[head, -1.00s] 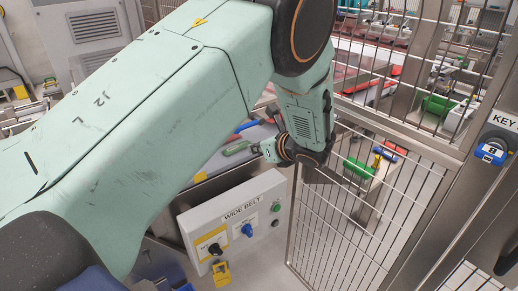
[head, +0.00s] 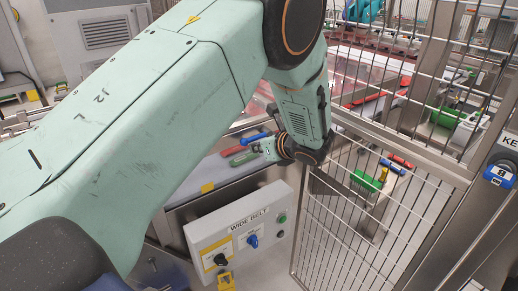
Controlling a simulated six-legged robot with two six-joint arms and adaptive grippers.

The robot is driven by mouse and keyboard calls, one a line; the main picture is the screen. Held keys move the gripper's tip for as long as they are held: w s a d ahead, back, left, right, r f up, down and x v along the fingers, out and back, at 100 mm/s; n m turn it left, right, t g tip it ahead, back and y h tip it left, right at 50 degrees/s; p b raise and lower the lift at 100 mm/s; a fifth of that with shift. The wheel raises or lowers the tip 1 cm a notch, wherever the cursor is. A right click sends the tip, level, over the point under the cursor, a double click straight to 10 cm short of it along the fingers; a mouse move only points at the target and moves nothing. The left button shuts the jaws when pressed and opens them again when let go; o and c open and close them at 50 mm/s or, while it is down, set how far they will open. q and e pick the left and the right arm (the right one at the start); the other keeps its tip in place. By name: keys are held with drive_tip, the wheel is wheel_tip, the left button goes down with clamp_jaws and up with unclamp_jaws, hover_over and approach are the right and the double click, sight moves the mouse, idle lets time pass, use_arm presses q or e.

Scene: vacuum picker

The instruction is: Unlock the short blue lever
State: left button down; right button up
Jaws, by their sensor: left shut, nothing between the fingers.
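A short blue lever (head: 252,241) sits on the front of the grey "WIDE BELT" panel (head: 215,231), low in the middle of the head view. It stands right of a black knob on a yellow plate (head: 216,257). My left gripper (head: 262,147) is shut and empty, above the panel and well clear of the lever. Its fingers point left and are small in the picture. My right gripper is not in view.
A green button (head: 281,219) is at the panel's right, and a yellow padlock (head: 226,281) hangs below. Wire mesh fencing (head: 370,225) stands to the right. A blue padlock (head: 499,175) is on the post. Red, green and blue-handled tools (head: 243,157) lie behind my gripper.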

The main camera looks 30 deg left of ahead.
use_arm(q)
drive_tip(key=shift+a, duration=0.2)
drive_tip(key=shift+a, duration=0.1)
